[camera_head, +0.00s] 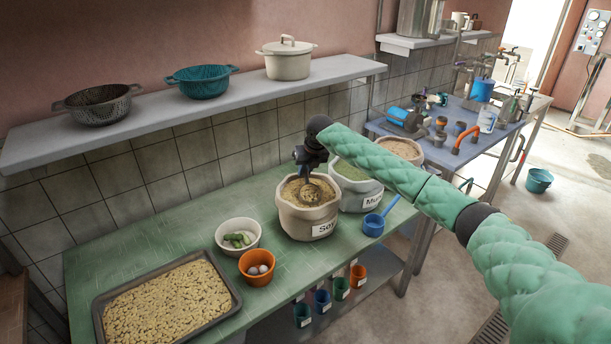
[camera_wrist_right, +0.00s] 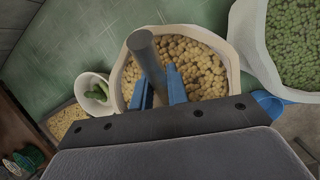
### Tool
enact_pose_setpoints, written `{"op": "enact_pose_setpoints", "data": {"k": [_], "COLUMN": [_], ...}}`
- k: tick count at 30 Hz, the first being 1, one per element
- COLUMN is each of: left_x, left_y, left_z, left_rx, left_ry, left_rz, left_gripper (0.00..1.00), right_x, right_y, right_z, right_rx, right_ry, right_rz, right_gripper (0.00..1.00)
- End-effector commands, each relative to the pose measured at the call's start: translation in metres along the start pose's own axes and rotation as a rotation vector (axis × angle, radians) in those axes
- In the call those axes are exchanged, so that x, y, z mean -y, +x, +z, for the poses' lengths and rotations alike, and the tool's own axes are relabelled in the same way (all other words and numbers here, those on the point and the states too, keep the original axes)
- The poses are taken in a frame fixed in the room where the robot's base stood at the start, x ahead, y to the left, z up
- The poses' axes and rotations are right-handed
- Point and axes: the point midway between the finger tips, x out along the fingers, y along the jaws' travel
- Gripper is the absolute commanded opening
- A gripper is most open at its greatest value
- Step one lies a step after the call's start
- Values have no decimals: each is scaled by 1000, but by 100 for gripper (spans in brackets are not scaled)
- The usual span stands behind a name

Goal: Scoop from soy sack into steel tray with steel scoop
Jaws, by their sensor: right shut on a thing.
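The soy sack (camera_head: 302,222), a beige open sack with a "Soy" label, stands on the green table full of beige beans. My right gripper (camera_head: 309,168) is above the sack mouth, pointing down. It is shut on the handle of the steel scoop (camera_head: 311,194), whose bowl is in the sack mouth at the beans. In the right wrist view, the blue fingers (camera_wrist_right: 162,88) hold the grey scoop handle (camera_wrist_right: 143,46) over the beans; the bowl is hidden there. The steel tray (camera_head: 236,299) lies at the table's front left, covered with beans. My left gripper is out of view.
A white bowl of green vegetables (camera_head: 222,240) and an orange bowl of eggs (camera_head: 250,277) stand between tray and sack. A sack of green beans (camera_head: 356,197) and a blue scoop (camera_head: 374,226) are right of the soy sack. A shelf (camera_head: 250,95) hangs above.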

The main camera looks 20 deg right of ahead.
Motion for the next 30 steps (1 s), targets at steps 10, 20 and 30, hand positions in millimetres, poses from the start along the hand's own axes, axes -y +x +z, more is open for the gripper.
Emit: {"op": "enact_pose_setpoints", "data": {"k": [10, 20, 30], "left_x": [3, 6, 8], "left_y": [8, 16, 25], "left_z": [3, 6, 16], "left_rx": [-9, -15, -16], "left_ry": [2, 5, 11], "left_rz": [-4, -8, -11], "left_gripper": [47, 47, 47], "right_x": [-4, -7, -9], "right_y": [-26, -49, -68], "right_z": [14, 26, 38], "right_rx": [1, 2, -11], "right_ry": [0, 0, 3], "right_rz": [1, 1, 1], "right_gripper": [0, 0, 0]}}
